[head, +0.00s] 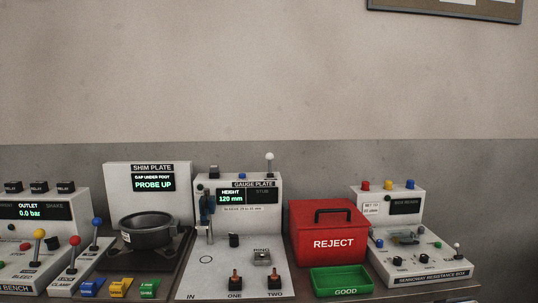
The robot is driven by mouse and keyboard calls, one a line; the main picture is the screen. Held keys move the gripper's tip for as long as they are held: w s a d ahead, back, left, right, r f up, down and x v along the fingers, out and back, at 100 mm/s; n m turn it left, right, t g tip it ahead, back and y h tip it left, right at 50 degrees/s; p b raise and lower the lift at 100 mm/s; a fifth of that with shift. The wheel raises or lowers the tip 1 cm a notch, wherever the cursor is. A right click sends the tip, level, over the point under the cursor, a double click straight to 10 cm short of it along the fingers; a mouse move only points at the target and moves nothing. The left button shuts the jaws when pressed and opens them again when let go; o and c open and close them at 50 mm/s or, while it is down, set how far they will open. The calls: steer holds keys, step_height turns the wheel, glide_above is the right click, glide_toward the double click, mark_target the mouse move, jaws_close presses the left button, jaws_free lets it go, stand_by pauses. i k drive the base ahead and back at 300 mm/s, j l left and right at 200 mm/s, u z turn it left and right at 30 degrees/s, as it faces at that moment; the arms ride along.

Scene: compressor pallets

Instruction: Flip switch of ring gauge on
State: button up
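The gauge plate station (215,268) stands in the middle of the bench, with a white panel and a display reading HEIGHT 120 mm. Two small orange-and-black switches (235,281) sit at the front of the deck, labelled ONE and TWO. A black knob (234,240) stands behind them, and a white-balled lever (269,158) rises from the top of the panel. I cannot tell which control is the ring gauge's switch or how it is set. My gripper is not in view.
A red REJECT box (328,222) and a green GOOD tray (341,280) stand right of the gauge plate. The shim plate station (148,171) with a round dark pot (147,230) is left of it. A resistance box (432,270) stands far right.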

mark_target(269, 156)
steer(key=j+z, duration=0.1)
steer(key=z, duration=0.2)
steer(key=i+j+z, duration=0.1)
steer(key=z, duration=0.25)
steer(key=j+z, duration=0.45)
steer(key=j, duration=0.65)
steer(key=j+z, duration=0.1)
steer(key=j, duration=1.45)
